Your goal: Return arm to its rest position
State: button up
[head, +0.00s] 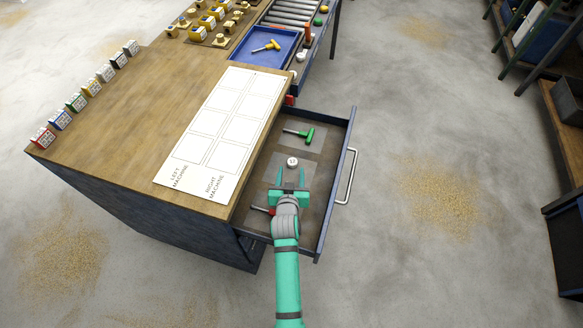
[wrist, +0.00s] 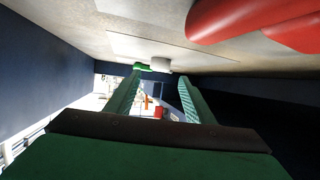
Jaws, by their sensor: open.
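My gripper (head: 290,184) is at the end of my green arm, over the open drawer (head: 335,187) of the wooden bench. Its two fingers are apart, with nothing between them. In the wrist view the open gripper (wrist: 153,82) also shows. A round white piece (head: 292,162) lies in the drawer just beyond the fingertips. A green-handled tool (head: 307,135) lies further back in the drawer. A red-handled tool (head: 262,209) lies left of my wrist, partly hidden, and its large red handle (wrist: 245,18) is close to the wrist camera.
The wooden bench (head: 130,110) stands left of the drawer, with a white marked sheet (head: 228,125) on it. Several coloured blocks (head: 76,102) line its left edge. A blue tray (head: 255,58) with a yellow-handled tool is behind.

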jog(key=shift+v, duration=1.15)
